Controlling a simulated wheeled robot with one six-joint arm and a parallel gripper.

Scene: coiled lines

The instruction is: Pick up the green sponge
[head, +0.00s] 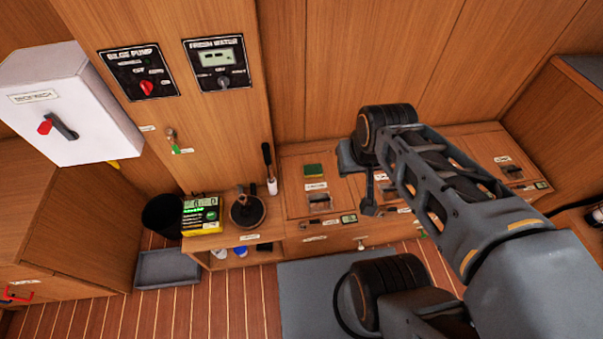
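A small green sponge (314,170) lies on the wooden counter (296,196) against the back wall, behind a labelled recessed latch. My arm reaches in from the lower right, and its wrist is to the right of the sponge. My gripper (370,207) points down over the counter, to the right of the sponge and nearer to me, apart from it. The gripper shows small and dark, so I cannot tell whether its fingers are apart. I see nothing held in it.
A grey tray (168,268) and a black bin (163,215) are on the floor. A white switch box (70,105) juts out at upper left.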

